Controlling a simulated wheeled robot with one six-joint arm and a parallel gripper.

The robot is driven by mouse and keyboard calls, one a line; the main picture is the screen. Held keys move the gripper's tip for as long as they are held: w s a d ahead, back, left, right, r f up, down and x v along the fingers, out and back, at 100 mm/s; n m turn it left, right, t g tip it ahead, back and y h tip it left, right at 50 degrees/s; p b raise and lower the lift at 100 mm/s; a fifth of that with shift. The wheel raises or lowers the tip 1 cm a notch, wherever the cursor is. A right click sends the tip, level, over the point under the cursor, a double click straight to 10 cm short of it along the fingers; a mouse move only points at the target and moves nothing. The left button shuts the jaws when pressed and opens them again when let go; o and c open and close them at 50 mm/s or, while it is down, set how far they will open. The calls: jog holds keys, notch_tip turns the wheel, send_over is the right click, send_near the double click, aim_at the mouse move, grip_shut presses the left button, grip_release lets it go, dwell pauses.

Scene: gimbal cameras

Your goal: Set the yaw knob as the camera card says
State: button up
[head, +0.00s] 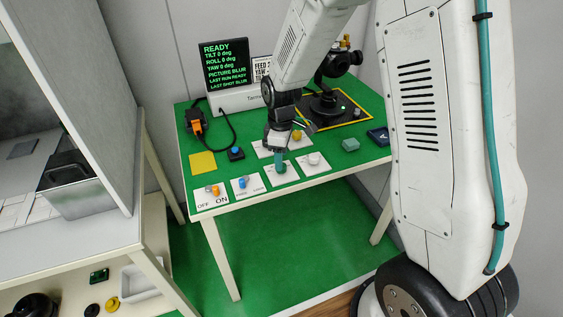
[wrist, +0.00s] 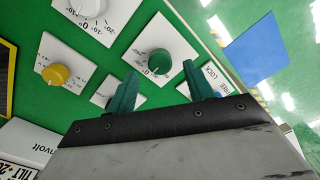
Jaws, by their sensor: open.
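A green knob (wrist: 160,62) sits on a white dial plate marked with degrees in the wrist view. My gripper (wrist: 160,88) is open, its two teal fingers apart and empty, with the knob just beyond and between the fingertips. In the head view my gripper (head: 280,156) points down over the green knob (head: 282,169). A white knob (wrist: 92,7) and a yellow knob (wrist: 55,74) have dial plates too. I cannot read which one is yaw. The camera card (head: 262,68) is partly hidden by my arm; "FEED" and "YAW" show. The screen (head: 226,64) reads YAW 0 deg.
On the green table, a blue knob (head: 242,182) and an orange switch (head: 213,190) stand left of my gripper. A black gimbal camera (head: 327,92) stands at the back right. A yellow pad (head: 203,163) lies at left. A grey-white bench (head: 60,214) stands left.

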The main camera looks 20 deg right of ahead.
jog(key=shift+f, duration=1.55)
jog(key=c, duration=1)
